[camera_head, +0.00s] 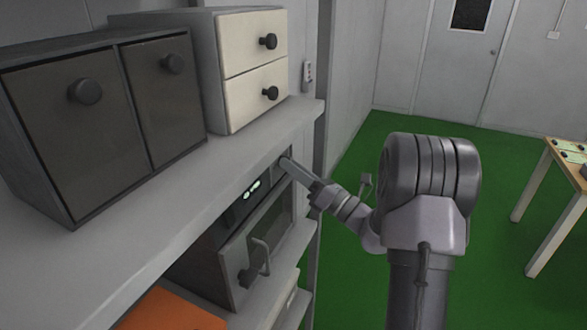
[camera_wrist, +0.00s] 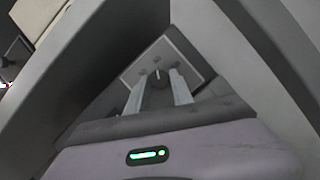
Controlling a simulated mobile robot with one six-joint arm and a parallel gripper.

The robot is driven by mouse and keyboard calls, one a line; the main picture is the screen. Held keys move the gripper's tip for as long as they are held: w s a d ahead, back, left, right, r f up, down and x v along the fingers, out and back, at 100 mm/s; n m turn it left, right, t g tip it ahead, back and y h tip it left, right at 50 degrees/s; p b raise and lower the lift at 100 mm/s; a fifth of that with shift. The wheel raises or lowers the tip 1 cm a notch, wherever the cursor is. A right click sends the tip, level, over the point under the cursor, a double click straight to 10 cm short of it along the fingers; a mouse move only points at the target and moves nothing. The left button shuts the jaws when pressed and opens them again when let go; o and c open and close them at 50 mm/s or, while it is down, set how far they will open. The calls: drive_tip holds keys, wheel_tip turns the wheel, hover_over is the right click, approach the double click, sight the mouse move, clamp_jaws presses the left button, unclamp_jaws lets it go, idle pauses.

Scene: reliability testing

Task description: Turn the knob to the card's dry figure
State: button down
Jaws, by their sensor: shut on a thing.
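The knob (camera_wrist: 157,76) is a small dark round shape on a square grey panel (camera_wrist: 187,57) in the wrist view. A few dark marks lie around it on the panel. My gripper (camera_wrist: 157,88) is shut on the knob, with one pale finger on each side. In the head view my gripper (camera_head: 287,164) reaches the right end of the front panel of a grey oven-like appliance (camera_head: 221,264) and hides the knob there. A display (camera_head: 252,189) glows pale green left of the gripper. Its figures are too small to read. I cannot make out a card.
The appliance sits under a grey shelf (camera_head: 235,165); its door handle (camera_head: 261,258) juts out below the display. A dark cabinet (camera_head: 100,110) and a white drawer unit (camera_head: 252,68) stand above. A wooden table (camera_head: 545,212) stands far right. The green floor between is clear.

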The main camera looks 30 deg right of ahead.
drive_tip(key=c, duration=1.1)
unclamp_jaws()
drive_tip(key=v, duration=1.7)
drive_tip(key=shift+s+d+f, duration=0.1)
drive_tip(key=shift+s, duration=0.05)
